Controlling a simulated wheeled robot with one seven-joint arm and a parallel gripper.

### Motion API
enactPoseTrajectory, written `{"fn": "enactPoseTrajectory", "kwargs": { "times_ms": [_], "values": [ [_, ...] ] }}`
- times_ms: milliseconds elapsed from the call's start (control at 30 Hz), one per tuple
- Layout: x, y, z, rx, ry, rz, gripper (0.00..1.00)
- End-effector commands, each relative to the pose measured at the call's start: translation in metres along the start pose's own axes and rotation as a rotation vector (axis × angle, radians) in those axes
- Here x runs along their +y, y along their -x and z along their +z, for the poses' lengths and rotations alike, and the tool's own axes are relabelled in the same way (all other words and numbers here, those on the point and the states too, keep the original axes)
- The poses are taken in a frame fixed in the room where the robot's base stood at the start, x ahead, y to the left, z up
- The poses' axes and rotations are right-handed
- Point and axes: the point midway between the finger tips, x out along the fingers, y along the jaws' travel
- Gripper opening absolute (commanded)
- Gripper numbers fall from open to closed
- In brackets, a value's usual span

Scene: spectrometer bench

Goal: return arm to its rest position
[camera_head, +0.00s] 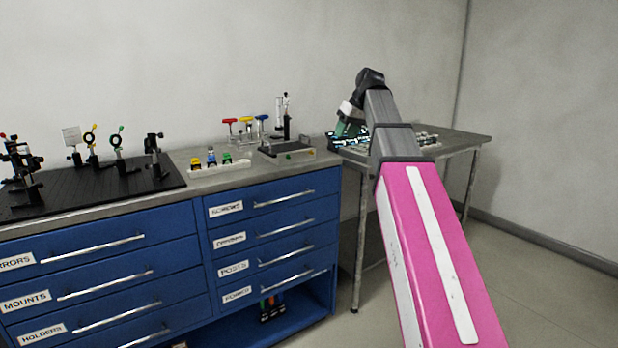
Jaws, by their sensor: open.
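My arm, with a pink and white link in front and grey links beyond it, reaches from the lower right toward the side table at the back. Its far end bends down to the left at a dark joint and a white wrist band. My gripper (341,130) is small and partly seen below that band, over the left part of the side table (462,141). It is open, and I see nothing held in it. Its fingertips are hard to make out against the dark items behind.
A blue drawer cabinet (190,262) fills the left. On it are a black breadboard (85,192) with optics mounts, a white tray (221,168) of small bottles, colored-handled drivers (246,122) and a dark stand (287,150). Small items lie on the side table. The floor at right is clear.

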Motion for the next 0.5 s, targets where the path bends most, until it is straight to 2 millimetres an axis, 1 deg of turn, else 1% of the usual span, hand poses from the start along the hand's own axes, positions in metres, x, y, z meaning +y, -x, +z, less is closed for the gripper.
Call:
{"fn": "enactPoseTrajectory", "kwargs": {
  "times_ms": [267,433,500],
  "values": [
    [0.011,-0.034,0.016,-0.018,-0.042,0.012,0.43],
    [0.019,-0.064,0.031,-0.034,-0.079,0.024,0.43],
    [0.024,-0.081,0.04,-0.043,-0.099,0.03,0.43]
  ]
}}
